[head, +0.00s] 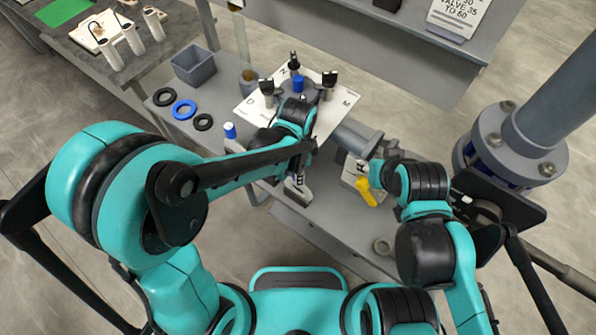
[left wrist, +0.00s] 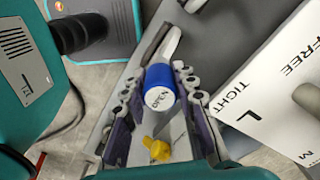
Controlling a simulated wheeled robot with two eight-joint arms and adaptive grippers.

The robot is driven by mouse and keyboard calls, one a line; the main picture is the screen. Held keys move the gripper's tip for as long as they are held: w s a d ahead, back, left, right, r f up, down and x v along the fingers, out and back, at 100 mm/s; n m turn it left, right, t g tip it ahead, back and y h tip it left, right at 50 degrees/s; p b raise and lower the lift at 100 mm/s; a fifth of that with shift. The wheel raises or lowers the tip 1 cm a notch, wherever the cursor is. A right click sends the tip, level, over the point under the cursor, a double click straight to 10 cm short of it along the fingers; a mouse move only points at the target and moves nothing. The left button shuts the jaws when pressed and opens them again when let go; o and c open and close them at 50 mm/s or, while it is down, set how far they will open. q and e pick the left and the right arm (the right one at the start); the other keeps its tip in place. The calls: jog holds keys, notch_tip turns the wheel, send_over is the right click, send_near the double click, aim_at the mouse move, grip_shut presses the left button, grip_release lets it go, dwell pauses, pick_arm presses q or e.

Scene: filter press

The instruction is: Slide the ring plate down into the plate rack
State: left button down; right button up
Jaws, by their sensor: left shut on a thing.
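I cannot make out a separate ring plate or the slots of a plate rack. In the left wrist view, my left gripper (left wrist: 160,112) has its fingers on both sides of a blue cylinder (left wrist: 160,86) with lettering on its end, and is shut on it. A pale bar (left wrist: 173,44) shows beyond the cylinder. I cannot tell what the cylinder is fixed to.
A lettered white board (head: 343,98) with several upright posts lies behind my left gripper. A thick flanged pipe (head: 510,145) stands at the right.

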pick_arm(q)
jog(key=shift+f, duration=0.2)
jog(key=c, duration=1.1)
grip_release()
notch_tip(320, 180, up, 12)
jog(key=shift+a, duration=0.1)
